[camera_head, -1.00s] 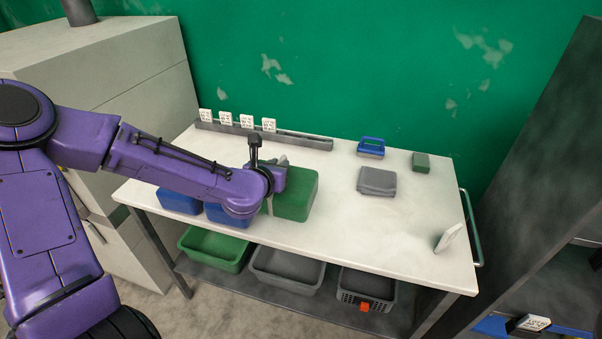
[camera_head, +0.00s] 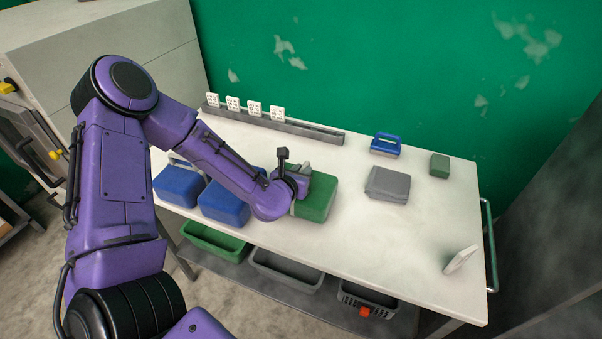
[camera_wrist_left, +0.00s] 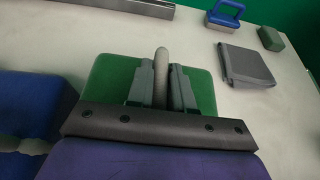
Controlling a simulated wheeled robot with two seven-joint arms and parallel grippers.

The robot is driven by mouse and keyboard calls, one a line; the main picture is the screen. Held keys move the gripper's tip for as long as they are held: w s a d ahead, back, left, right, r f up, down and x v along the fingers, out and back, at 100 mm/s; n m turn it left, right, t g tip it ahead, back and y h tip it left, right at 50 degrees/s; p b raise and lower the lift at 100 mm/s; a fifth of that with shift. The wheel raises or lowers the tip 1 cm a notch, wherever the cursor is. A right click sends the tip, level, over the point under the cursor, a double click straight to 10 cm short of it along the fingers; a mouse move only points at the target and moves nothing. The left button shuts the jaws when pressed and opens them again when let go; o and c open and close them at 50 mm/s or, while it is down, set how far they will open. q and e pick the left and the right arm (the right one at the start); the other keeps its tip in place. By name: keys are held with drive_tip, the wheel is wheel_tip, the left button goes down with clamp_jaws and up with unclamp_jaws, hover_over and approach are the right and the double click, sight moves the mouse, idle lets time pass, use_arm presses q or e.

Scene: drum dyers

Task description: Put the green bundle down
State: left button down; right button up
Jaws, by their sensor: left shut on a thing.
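The green bundle (camera_head: 318,197) is a box-like block on the white table (camera_head: 390,240), to the right of two blue bundles. It also shows in the left wrist view (camera_wrist_left: 206,88). My left gripper (camera_head: 303,172) is over its top. In the left wrist view the gripper's two fingers (camera_wrist_left: 161,86) are shut on a grey upright handle or strap of the green bundle. The bundle's underside is hidden, so I cannot tell for sure whether it touches the table. My right gripper is not in view.
Two blue bundles (camera_head: 178,186) (camera_head: 222,204) stand close on the left. Right of the green bundle lie a folded grey cloth (camera_head: 388,184), a blue-handled tool (camera_head: 386,145), a small green block (camera_head: 440,165) and a white card (camera_head: 460,259). A rail with white tags (camera_head: 310,132) runs along the back.

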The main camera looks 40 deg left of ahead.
use_arm(q)
drive_tip(key=shift+w+f, duration=0.35)
drive_tip(key=shift+s+r, duration=0.2)
drive_tip(key=shift+s, duration=0.35)
drive_tip(key=c, duration=1.4)
unclamp_jaws()
drive_tip(key=shift+f, duration=0.15)
drive_tip(key=o, duration=0.4)
drive_tip(key=shift+w, duration=0.2)
